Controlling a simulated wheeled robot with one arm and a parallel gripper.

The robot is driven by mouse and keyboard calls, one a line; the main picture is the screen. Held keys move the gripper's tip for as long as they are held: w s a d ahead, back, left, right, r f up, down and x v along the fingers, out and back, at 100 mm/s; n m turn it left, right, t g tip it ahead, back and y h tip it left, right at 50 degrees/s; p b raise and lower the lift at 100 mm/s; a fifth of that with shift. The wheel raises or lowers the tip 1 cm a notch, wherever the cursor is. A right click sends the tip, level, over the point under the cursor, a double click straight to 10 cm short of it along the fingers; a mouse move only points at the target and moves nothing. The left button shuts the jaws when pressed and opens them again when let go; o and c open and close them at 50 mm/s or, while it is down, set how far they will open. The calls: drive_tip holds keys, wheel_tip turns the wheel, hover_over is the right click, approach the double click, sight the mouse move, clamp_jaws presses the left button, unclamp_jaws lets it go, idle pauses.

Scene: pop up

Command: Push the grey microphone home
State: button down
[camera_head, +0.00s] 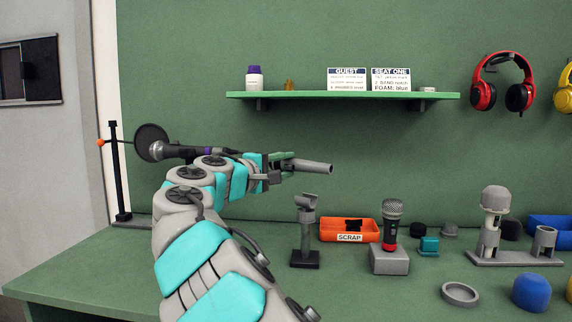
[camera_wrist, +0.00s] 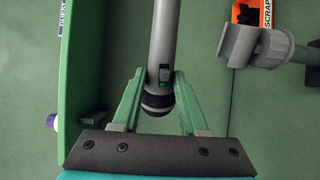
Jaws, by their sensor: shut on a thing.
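My gripper (camera_head: 284,164) is shut on the grey microphone (camera_head: 316,168), holding it in the air below the shelf. Its plain grey handle points right in the head view. In the wrist view, the handle (camera_wrist: 163,40) runs up out of the picture, away from my gripper (camera_wrist: 160,75). Its dark rounded end (camera_wrist: 157,103) sits between the green fingers, with a small green-lit switch beside it. A short stand (camera_head: 305,235) with a grey clip on top stands on the bench, below and apart from the held microphone. The clip (camera_wrist: 255,45) also shows in the wrist view.
An orange SCRAP tray (camera_head: 336,231) and a red-banded microphone in a grey block (camera_head: 389,260) stand right of the stand. A grey holder (camera_head: 515,257) stands farther right. The green shelf (camera_head: 340,95) is above. Another microphone (camera_head: 172,151) is at left.

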drive_tip(key=shift+s+r, duration=0.1)
drive_tip(key=shift+r, duration=0.05)
drive_tip(key=shift+a+r+p, duration=0.1)
drive_tip(key=shift+p, duration=0.4)
drive_tip(key=shift+g+y, duration=0.4)
drive_tip(key=shift+g, duration=0.5)
wheel_tip(320, 180, down, 5)
drive_tip(key=b, duration=0.3)
drive_tip(key=shift+s+r, duration=0.1)
drive_tip(key=shift+p, duration=0.45)
drive_tip(key=shift+f+b, duration=0.9)
drive_tip(key=shift+f, duration=0.7)
idle(0.4)
drive_tip(key=shift+c, duration=1.8)
unclamp_jaws()
